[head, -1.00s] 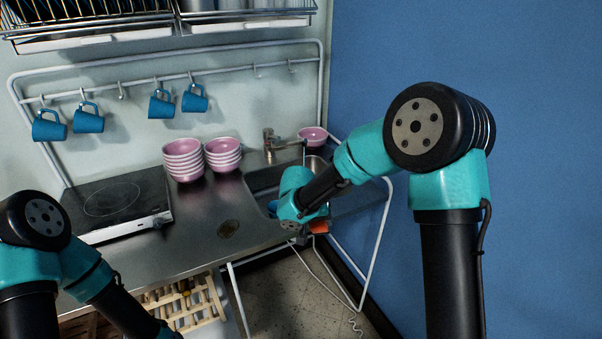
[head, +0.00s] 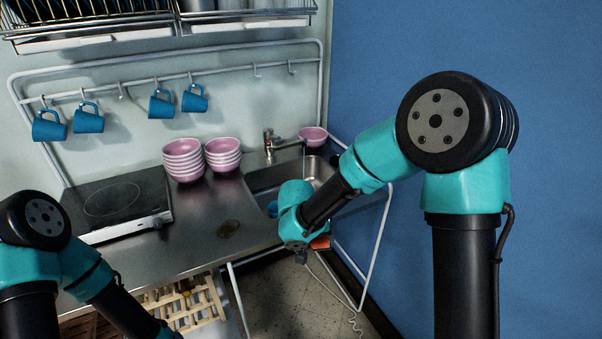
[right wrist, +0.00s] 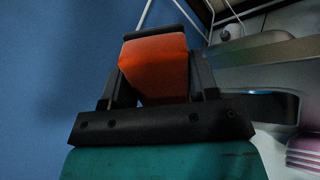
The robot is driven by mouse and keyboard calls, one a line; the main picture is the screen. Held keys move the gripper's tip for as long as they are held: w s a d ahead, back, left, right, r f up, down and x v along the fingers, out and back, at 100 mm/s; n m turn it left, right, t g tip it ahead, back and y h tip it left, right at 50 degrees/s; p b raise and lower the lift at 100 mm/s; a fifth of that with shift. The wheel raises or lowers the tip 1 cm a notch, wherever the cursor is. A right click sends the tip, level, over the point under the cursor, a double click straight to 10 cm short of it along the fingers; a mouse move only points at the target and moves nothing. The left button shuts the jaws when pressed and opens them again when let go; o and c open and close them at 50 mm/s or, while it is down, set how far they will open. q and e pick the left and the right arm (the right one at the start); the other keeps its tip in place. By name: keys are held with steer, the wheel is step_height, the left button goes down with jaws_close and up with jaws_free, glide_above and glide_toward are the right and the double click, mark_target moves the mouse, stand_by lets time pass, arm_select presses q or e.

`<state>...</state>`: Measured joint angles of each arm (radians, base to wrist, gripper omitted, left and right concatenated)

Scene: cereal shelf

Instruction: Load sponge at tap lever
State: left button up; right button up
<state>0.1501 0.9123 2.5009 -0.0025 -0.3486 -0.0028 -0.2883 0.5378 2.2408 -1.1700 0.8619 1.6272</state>
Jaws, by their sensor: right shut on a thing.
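The sponge (right wrist: 155,65) is an orange block with a dark layer on its far end. My right gripper (right wrist: 160,82) is shut on it, with one finger on each side, in the right wrist view. In the head view only a bit of the orange sponge (head: 321,242) shows beside my right wrist, in front of the sink's front edge. The metal tap (head: 268,143) stands behind the sink basin (head: 290,172), apart from the sponge. Its lever is too small to make out clearly. My left arm shows at the lower left, but its gripper is outside the picture.
Two stacks of pink bowls (head: 183,160) stand left of the tap, and a pink bowl (head: 312,136) stands right of it. A blue object (head: 272,208) is partly hidden at the sink. Blue mugs (head: 87,121) hang on a rail. A hob (head: 115,203) lies left.

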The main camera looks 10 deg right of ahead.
steer(key=shift+s+a, duration=0.25)
steer(key=shift+s, duration=0.8)
stand_by(0.9)
steer(key=shift+s+a+r, duration=0.2)
steer(key=shift+s+r, duration=0.5)
steer(key=shift+s, duration=0.1)
steer(key=shift+s+a+r, duration=0.25)
steer(key=shift+s+r, duration=0.4)
steer(key=shift+s, duration=0.2)
steer(key=shift+s+a+r, duration=0.2)
steer(key=shift+s+r, duration=0.5)
steer(key=shift+s, duration=0.1)
